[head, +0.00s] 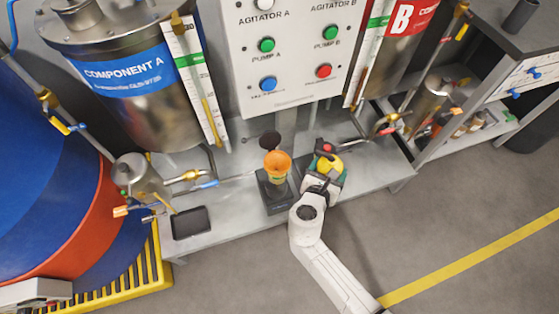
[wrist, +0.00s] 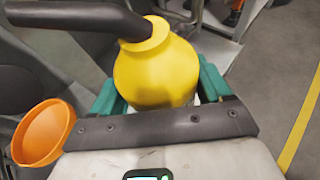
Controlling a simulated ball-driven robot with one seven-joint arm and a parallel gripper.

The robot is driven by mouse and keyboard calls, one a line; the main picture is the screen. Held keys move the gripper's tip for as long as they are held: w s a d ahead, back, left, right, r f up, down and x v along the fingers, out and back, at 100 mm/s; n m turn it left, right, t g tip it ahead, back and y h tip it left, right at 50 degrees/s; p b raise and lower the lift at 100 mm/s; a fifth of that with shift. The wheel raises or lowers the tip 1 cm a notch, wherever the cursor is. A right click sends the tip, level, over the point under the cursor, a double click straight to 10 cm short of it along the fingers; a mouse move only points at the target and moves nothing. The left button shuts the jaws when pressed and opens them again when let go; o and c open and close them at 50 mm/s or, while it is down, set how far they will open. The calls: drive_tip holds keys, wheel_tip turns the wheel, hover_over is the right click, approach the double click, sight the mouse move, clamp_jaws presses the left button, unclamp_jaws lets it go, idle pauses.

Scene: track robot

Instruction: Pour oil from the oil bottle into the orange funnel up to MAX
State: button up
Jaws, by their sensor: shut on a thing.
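The oil bottle is yellow with a dark spout (wrist: 75,14) and shows large between my jaws in the wrist view (wrist: 155,72). In the head view the yellow bottle (head: 327,163) is at the end of my white arm. My gripper (wrist: 160,95) has green fingers on both sides of the bottle and is shut on it. The orange funnel (head: 277,162) stands just left of the bottle in the head view, above a dark block. It also shows at the lower left of the wrist view (wrist: 42,133). The bottle looks roughly upright. Any MAX mark or oil level is not visible.
A grey shelf (head: 235,210) carries the funnel and a black tray (head: 190,222). A control panel (head: 290,50) stands behind, between the Component A tank (head: 125,75) and the red-labelled B tank (head: 408,25). Valves and pipes flank both sides. Open floor lies in front.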

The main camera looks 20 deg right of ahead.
sight(320, 170)
drive_tip(key=shift+a+r, duration=0.1)
drive_tip(key=shift+r, duration=0.05)
drive_tip(key=shift+w+a+r+n+h+b, duration=0.15)
drive_tip(key=shift+n+h+b, duration=0.2)
drive_tip(key=shift+n+h, duration=0.25)
drive_tip(key=shift+w+a+r+n+h+b, duration=0.15)
drive_tip(key=shift+n+h+b, duration=0.25)
drive_tip(key=shift+n, duration=0.3)
drive_tip(key=n+b, duration=0.1)
drive_tip(key=h+b, duration=0.1)
drive_tip(key=a+n+b, duration=0.1)
drive_tip(key=shift+w+a+f+n+h+b, duration=0.1)
drive_tip(key=shift+w+f+n+h+b, duration=0.2)
drive_tip(key=shift+f+h+b, duration=0.1)
drive_tip(key=shift+n+h+b, duration=0.3)
drive_tip(key=shift+n+b, duration=0.2)
drive_tip(key=shift+b, duration=0.1)
drive_tip(key=shift+s+r+n, duration=0.1)
drive_tip(key=shift+r+n, duration=0.15)
drive_tip(key=shift+n, duration=0.15)
drive_tip(key=shift+r+n+h+b, duration=0.35)
drive_tip(key=shift+r+n+h, duration=0.15)
drive_tip(key=shift+r, duration=0.05)
drive_tip(key=shift+r+n, duration=0.25)
drive_tip(key=shift+n, duration=0.05)
drive_tip(key=shift+r+n+t+h, duration=0.3)
drive_tip(key=shift+r+n+t, duration=0.1)
drive_tip(key=shift+r+n, duration=0.1)
